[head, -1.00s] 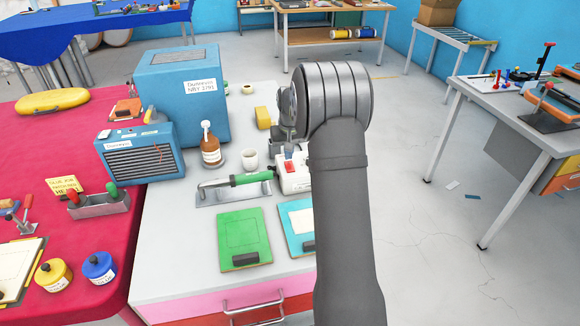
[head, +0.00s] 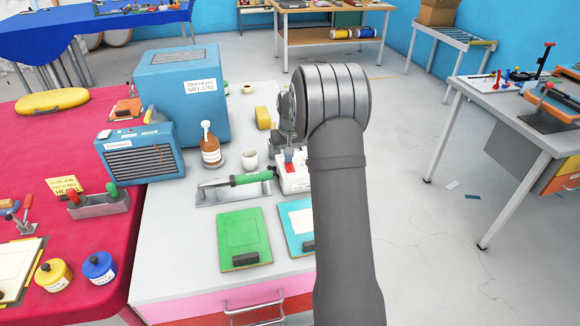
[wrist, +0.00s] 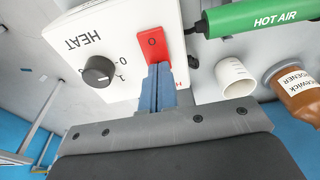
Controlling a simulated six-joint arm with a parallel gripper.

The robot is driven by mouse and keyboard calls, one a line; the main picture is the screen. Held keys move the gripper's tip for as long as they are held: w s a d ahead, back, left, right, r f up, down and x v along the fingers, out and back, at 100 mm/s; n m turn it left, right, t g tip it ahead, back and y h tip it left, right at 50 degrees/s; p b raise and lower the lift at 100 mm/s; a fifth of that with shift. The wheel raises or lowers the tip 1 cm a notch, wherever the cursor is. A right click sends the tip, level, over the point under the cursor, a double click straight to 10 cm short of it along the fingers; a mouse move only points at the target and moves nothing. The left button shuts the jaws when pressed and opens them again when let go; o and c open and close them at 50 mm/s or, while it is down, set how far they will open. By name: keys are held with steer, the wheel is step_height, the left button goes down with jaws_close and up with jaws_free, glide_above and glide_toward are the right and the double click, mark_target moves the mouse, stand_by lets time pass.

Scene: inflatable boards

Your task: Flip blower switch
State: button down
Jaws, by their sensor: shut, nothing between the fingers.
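A white control box (head: 295,184) stands on the light worktop, partly hidden behind my arm in the head view. In the wrist view the box (wrist: 112,38) has a black knob marked HEAT (wrist: 98,72) and a red rocker switch (wrist: 152,40) with an "O" on it. My gripper (wrist: 158,68) is shut and empty. Its blue fingertips overlap the lower part of the red switch in the wrist view; I cannot tell whether they press on it. A hot air tool with a green handle (head: 252,178) lies beside the box and also shows in the wrist view (wrist: 255,20).
A white cup (head: 250,160) and a brown bottle (head: 210,152) stand close behind the tool. A green board (head: 243,232) and a light blue board (head: 297,215) lie in front. A large blue machine (head: 183,95) stands at the back left of the worktop.

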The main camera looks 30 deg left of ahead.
steer(key=shift+f, duration=0.2)
steer(key=shift+r, duration=3.55)
steer(key=shift+f, duration=0.15)
step_height(320, 180, down, 7)
steer(key=shift+r, duration=0.1)
steer(key=shift+r, duration=0.15)
